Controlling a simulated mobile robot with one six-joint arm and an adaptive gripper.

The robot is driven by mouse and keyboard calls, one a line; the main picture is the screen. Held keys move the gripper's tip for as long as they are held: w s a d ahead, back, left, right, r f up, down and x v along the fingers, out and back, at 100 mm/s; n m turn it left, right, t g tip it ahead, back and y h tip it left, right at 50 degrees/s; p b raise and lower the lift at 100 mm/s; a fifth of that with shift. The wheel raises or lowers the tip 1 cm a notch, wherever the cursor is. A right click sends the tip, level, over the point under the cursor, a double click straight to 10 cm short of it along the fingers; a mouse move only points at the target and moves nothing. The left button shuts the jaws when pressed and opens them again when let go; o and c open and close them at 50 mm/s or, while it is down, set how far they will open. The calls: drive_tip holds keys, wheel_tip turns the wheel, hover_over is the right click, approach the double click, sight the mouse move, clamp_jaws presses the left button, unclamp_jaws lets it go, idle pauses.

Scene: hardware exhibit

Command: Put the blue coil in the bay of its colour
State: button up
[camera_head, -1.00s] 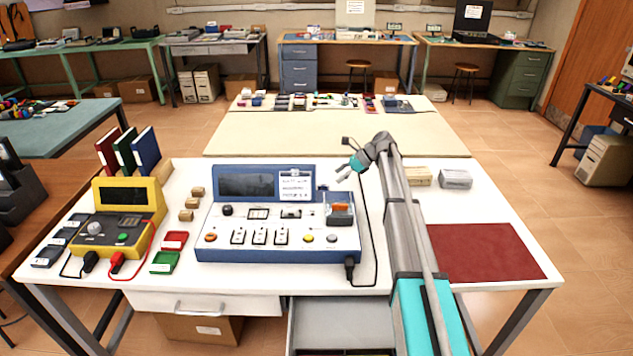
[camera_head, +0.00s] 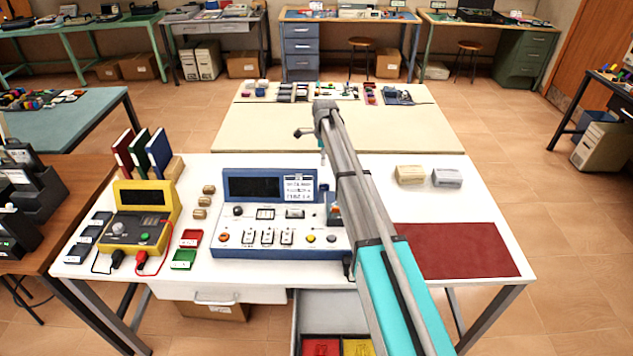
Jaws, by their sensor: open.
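I cannot make out a blue coil in this view. The open drawer (camera_head: 312,306) under the white bench shows a red bay (camera_head: 321,347) and a yellow bay (camera_head: 358,347) at the picture's bottom edge. Any bay beyond them is cut off or behind my arm. My gripper (camera_head: 322,157) is over the bench behind the blue-and-white console (camera_head: 290,238), pointing down. It is small and partly hidden by my arm, and it looks open with nothing seen in it. My arm covers the console's right end, where an orange-topped piece (camera_head: 334,211) shows only in part.
Left of the console are a yellow meter (camera_head: 145,222), red (camera_head: 191,238) and green (camera_head: 183,259) trays, small brown blocks (camera_head: 201,201) and upright binders (camera_head: 139,151). A red mat (camera_head: 462,250) lies clear at right.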

idle(0.5)
drive_tip(key=b, duration=0.9)
hover_over(320, 185)
drive_tip(key=f, duration=0.8)
drive_tip(key=shift+s+d+f, duration=0.15)
drive_tip(key=shift+d+f, duration=0.05)
drive_tip(key=shift+d, duration=0.2)
drive_tip(key=shift+f, duration=0.15)
drive_tip(key=f+b, duration=0.2)
drive_tip(key=f, duration=0.1)
drive_tip(key=shift+a+b, duration=0.25)
drive_tip(key=shift+b, duration=0.15)
drive_tip(key=shift+f+b, duration=0.95)
drive_tip(key=shift+b, duration=0.1)
clamp_jaws()
